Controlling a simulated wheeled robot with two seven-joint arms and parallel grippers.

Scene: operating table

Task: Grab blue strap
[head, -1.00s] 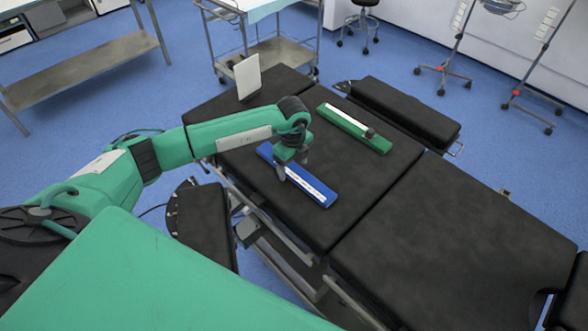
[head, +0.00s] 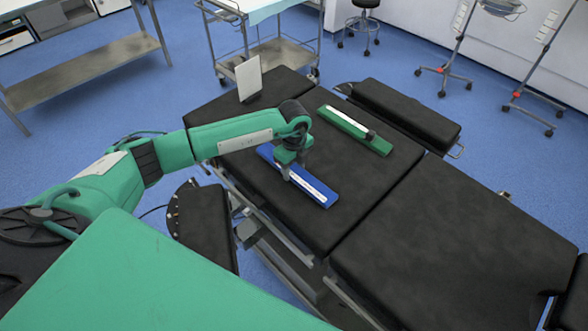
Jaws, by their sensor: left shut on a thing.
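The blue strap (head: 318,190) lies on the black padded operating table, with a white strip along its top. My left gripper (head: 289,174) reaches down from above onto the strap's middle and is shut on it. The gripper and wrist hide part of the strap. The strap appears to rest on the table pad; I cannot tell any lift. My right gripper is not in view.
A green strap (head: 376,147) with a white strip and a small dark knob lies further right on the operating table (head: 450,240). A white panel (head: 248,77) stands at the table's far end. Padded side boards flank the table. A metal trolley (head: 275,55) stands behind.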

